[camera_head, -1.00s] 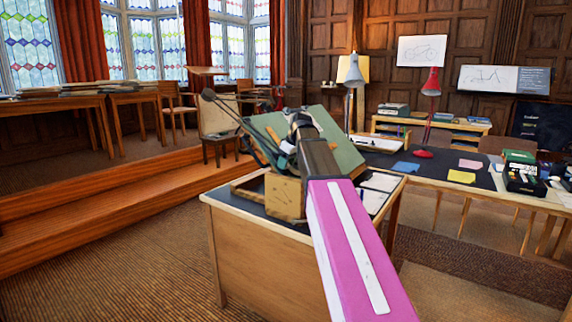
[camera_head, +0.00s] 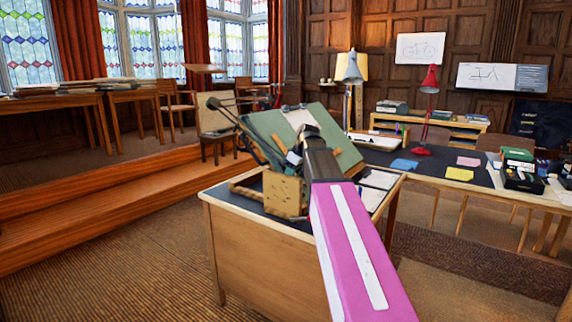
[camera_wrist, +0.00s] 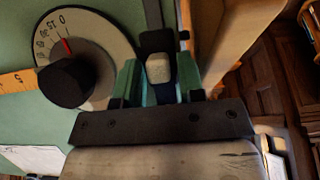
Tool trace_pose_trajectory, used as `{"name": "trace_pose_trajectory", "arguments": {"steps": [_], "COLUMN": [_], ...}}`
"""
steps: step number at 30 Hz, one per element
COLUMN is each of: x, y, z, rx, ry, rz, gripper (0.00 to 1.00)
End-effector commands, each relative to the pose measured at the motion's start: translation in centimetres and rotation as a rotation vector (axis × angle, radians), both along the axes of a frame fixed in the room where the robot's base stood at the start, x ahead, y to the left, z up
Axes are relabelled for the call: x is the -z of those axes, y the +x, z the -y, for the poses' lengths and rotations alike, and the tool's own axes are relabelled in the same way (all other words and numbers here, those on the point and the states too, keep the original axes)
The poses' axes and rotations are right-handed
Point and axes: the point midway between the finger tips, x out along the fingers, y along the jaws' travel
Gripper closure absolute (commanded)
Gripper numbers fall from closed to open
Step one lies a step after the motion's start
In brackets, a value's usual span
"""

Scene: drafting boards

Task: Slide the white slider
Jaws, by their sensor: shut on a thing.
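In the wrist view the white slider (camera_wrist: 158,68) is a small pale block on a dark mount at the edge of the green drafting board (camera_wrist: 18,110). My gripper (camera_wrist: 157,82) is shut on it, with one teal finger on each side. A round protractor dial (camera_wrist: 122,38) with a red mark and a black knob (camera_wrist: 80,80) lies left of the fingers. In the head view the tilted green board (camera_head: 268,122) stands on a desk. My pink arm reaches to it and hides the slider and fingertips.
A wooden block-like box (camera_head: 283,194) sits on the desk (camera_head: 262,258) beside my arm. A yellow ruler (camera_wrist: 17,81) runs left from the dial. A long table (camera_head: 440,172) with papers and a red lamp (camera_head: 430,105) stands to the right. Open floor lies left of the desk.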

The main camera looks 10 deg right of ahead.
Motion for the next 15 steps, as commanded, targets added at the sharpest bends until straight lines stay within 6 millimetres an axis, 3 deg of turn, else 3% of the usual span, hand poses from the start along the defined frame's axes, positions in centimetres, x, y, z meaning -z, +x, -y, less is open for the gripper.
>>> {"name": "trace_pose_trajectory", "arguments": {"steps": [3, 11, 12, 15], "x": [1.11, 1.04, 1.03, 1.03], "y": [-0.95, -0.80, -0.78, -0.78], "z": [0.81, 0.80, 0.78, 0.78], "rx": [0.001, 0.000, 0.000, 0.000], "ry": [-0.003, -0.002, -0.002, -0.002], "rz": [-0.002, -0.001, -0.001, -0.001], "gripper": [1.00, 1.00, 0.53, 0.53]}}
